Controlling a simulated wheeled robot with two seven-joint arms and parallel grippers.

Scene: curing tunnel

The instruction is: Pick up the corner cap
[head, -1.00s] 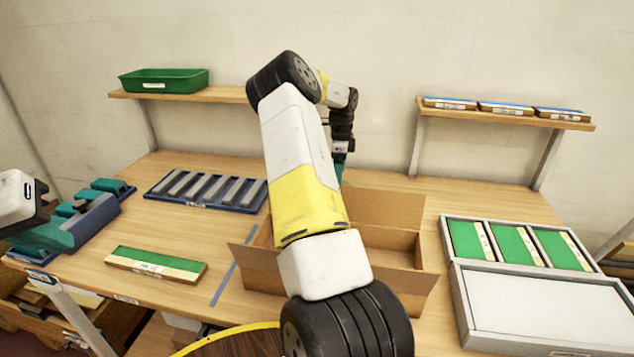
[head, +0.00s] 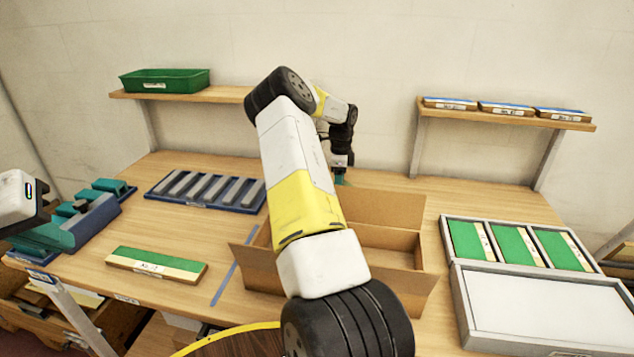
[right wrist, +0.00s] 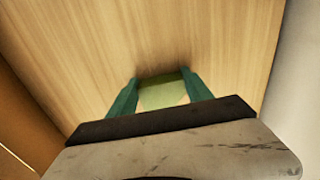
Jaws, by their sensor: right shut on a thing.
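My right gripper (right wrist: 162,92) has two teal fingers, one on each side of a pale green piece (right wrist: 163,91), which looks like the corner cap. It is shut on this piece, close to the wooden table top in the right wrist view. In the head view my right gripper (head: 340,178) is small and partly hidden, just behind the open cardboard box (head: 398,264). The cap cannot be made out there. My left gripper (head: 38,240) is at the far left, beside a blue holder; its jaw opening is not clear.
A blue tray of grey bars (head: 207,204) and a green-and-cream pack (head: 155,264) lie left of the box. A grey tray (head: 448,238) with green packs and a white panel (head: 550,306) are on the right. Shelves with a green bin (head: 164,81) stand behind.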

